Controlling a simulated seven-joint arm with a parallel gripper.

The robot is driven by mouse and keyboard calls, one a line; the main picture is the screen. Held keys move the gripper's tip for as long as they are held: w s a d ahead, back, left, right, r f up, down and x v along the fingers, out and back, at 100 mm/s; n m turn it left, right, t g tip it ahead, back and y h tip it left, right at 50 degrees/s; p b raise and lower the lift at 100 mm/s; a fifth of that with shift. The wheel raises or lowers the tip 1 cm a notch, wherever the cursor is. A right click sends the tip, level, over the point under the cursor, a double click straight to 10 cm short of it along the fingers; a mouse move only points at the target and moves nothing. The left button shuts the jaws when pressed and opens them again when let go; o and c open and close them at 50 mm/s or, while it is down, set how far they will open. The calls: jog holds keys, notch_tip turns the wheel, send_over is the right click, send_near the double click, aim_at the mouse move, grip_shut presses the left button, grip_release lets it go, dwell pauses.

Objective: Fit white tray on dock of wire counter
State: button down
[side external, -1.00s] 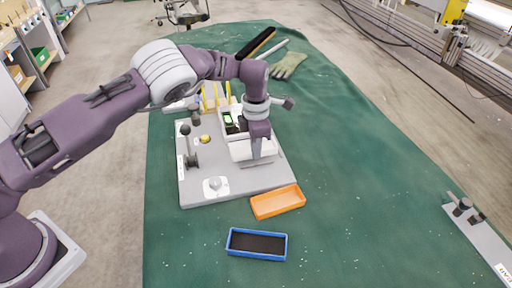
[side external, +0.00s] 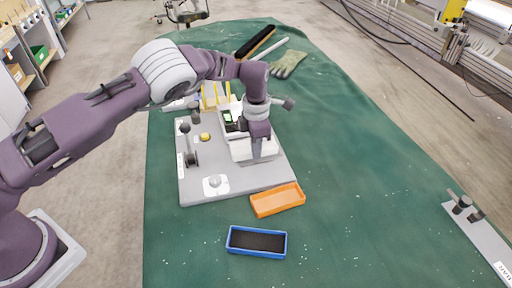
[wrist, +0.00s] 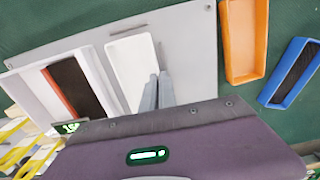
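The white tray (wrist: 128,66) is a shallow rectangular box, seen beside the wire counter in the wrist view. It also shows beneath my gripper in the side view (side external: 240,151). The wire counter (wrist: 38,88) is a white housing with a dark slot, a red-brown strip and a small green display. The tray lies close along its side; I cannot tell whether it is seated on the dock, which is largely hidden. My gripper (wrist: 160,78) points down at the tray's edge away from the counter. Its fingers are close together and appear to pinch the tray's wall.
The grey base plate (side external: 195,175) carries a knob (side external: 215,184) and a dark post. An orange tray (side external: 277,201) and a blue tray with a dark inside (side external: 257,242) lie in front. A glove (side external: 289,64) lies at the back.

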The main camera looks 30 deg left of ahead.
dwell(0.4)
jog(key=shift+f, duration=0.4)
jog(key=shift+f, duration=0.15)
dwell(1.0)
jog(key=c, duration=1.6)
grip_release()
jog(key=o, duration=0.3)
